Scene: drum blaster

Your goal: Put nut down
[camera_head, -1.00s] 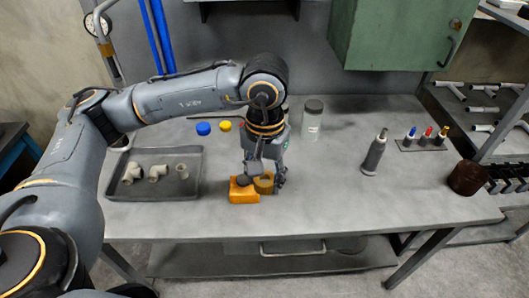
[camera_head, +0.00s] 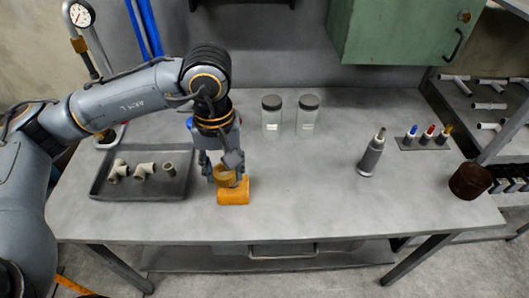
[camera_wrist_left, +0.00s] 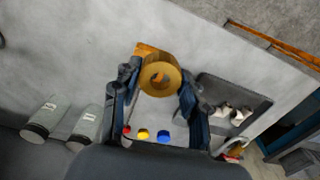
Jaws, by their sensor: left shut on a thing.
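The nut is a brass-coloured ring (camera_head: 226,177). My left gripper (camera_head: 222,172) points down and is shut on it, with a finger on either side. An orange block (camera_head: 234,195) lies on the table just in front of the nut. Part of it (camera_wrist_left: 146,49) shows behind the nut in the wrist view. I cannot tell whether the nut touches the block or the table. My right gripper is not in view.
A dark tray (camera_head: 100,190) with pipe fittings is to the left. Two lidded jars (camera_head: 272,118) stand behind. A grey tube (camera_head: 371,155), a rack of coloured tips (camera_head: 428,145) and a brown pot (camera_head: 469,180) are to the right. The middle table (camera_head: 315,185) is clear.

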